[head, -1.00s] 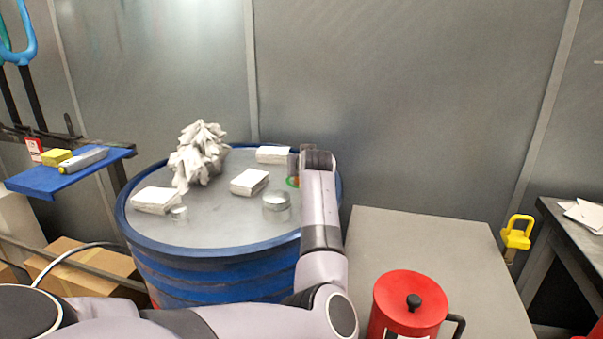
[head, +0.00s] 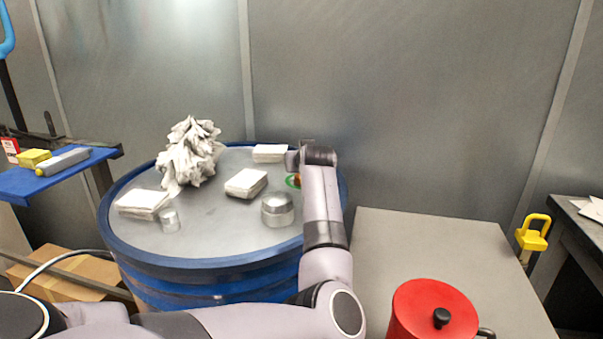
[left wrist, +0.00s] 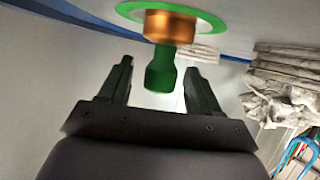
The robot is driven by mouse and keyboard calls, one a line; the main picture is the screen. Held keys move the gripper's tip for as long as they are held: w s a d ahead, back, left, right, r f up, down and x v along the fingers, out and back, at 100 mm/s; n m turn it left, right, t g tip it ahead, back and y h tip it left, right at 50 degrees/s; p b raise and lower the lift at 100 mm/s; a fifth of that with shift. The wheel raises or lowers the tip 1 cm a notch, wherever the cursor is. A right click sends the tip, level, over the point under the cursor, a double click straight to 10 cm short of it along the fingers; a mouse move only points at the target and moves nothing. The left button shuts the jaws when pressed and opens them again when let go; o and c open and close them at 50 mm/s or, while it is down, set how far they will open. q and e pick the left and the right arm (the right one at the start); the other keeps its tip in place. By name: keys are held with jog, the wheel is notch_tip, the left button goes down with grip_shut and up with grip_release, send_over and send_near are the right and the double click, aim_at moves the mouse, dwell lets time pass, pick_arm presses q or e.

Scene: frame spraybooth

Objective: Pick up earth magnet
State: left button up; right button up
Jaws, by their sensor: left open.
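The earth magnet (left wrist: 172,27) has a green disc base, a copper-coloured collar and a green handle. It sits on the metal lid of the blue drum. In the head view only a small green and orange part of it (head: 293,181) shows beside my left arm. My left gripper (left wrist: 160,66) is open in the left wrist view. The green handle lies between its fingers, with a gap visible on both sides. In the head view its fingers are hidden by the arm. My right gripper is not in view.
The drum lid (head: 215,225) also bears white folded stacks (head: 246,183), a crumpled rag heap (head: 190,153), a round metal tin (head: 278,209) and a smaller one (head: 169,219). A grey table (head: 430,245) with a red can (head: 433,312) stands at the right.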

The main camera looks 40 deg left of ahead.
pick_arm(q)
jog(key=shift+r, duration=0.1)
grip_shut()
jog(key=shift+r, duration=0.1)
notch_tip(320, 180, up, 20)
jog(key=shift+p, duration=0.4)
